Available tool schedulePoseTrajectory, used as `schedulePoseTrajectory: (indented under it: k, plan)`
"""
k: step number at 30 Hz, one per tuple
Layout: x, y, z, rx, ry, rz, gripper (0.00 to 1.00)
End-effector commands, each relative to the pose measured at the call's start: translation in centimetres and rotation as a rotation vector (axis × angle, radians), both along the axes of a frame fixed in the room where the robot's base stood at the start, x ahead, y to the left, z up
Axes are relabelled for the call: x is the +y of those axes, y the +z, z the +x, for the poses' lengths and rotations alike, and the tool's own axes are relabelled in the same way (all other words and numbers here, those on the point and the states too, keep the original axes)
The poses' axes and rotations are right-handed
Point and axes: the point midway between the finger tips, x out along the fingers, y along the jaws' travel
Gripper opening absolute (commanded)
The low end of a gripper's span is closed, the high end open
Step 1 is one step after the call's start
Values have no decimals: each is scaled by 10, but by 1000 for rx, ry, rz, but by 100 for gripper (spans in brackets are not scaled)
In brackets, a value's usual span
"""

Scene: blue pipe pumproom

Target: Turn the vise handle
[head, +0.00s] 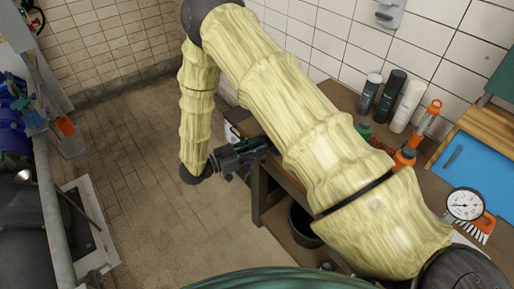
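A dark grey-green shape that looks like the vise (246,151) sits at the left edge of the wooden workbench in the head view. My pale yellow-sleeved arm hides part of it on the right. The vise handle cannot be made out clearly. My arm bends down from the top of the picture, and its dark end with my gripper (203,170) is just left of the vise. I cannot tell whether it touches the vise. The fingers are too small and dark to tell open from shut.
The workbench (345,98) holds dark and white spray cans (407,106), orange-topped bottles (404,158), a round gauge (464,205), a brush (481,228) and a blue panel (488,165). A dark bucket (304,222) stands below. Machinery lines the left. The tiled floor (130,140) between is clear.

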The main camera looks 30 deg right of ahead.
Motion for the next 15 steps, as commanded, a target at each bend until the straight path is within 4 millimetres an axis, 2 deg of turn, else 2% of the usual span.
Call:
schedulePoseTrajectory:
  k: [5,15]
  plan:
    - [17,0,1,0,3,1,33]
    - [78,0,2,-1,3,0,33]
